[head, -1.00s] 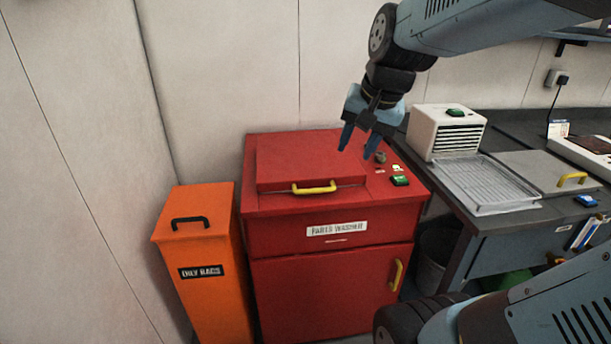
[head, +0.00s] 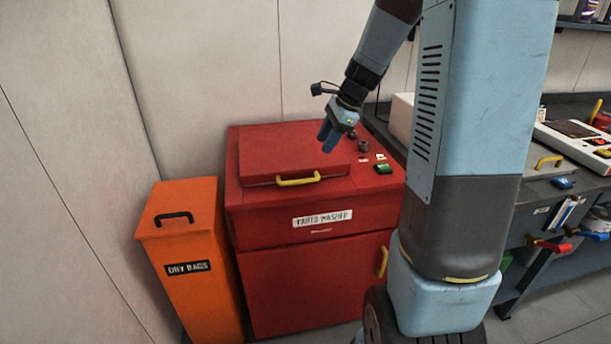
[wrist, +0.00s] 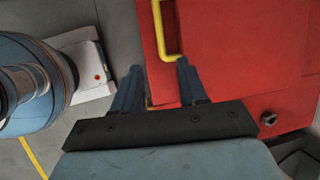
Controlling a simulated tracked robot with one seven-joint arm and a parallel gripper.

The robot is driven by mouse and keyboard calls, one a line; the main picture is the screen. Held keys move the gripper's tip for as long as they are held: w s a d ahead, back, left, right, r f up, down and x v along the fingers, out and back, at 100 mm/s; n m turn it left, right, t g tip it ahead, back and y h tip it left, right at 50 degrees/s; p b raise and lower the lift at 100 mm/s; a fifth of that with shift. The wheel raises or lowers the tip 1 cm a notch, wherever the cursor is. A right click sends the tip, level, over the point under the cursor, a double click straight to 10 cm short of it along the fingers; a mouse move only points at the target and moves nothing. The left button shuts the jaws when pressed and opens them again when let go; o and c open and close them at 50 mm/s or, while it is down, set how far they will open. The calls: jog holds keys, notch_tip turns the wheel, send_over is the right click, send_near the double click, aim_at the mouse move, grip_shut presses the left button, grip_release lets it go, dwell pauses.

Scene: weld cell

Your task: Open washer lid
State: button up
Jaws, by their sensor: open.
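The red parts washer (head: 318,262) stands against the wall. Its flat red lid (head: 285,150) is shut, with a yellow handle (head: 299,182) at its front edge. My gripper (head: 328,140) is open and empty above the right part of the lid, behind and to the right of the handle in the head view. In the wrist view my gripper (wrist: 158,78) points towards the washer, its two dark blue fingers apart. The lid handle (wrist: 178,55) lies just beyond the fingertips, with no finger seen around it. The red lid surface (wrist: 245,45) spreads to the right.
An orange oily-rags bin (head: 188,250) stands left of the washer. Knobs (head: 363,145) and a green button (head: 383,169) sit right of the lid. A yellow door handle (head: 383,262) is on the washer's front.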

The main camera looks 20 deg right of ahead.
aim_at(306, 179)
jog(key=x, duration=1.4)
jog(key=shift+d, duration=0.1)
grip_shut()
dwell(0.4)
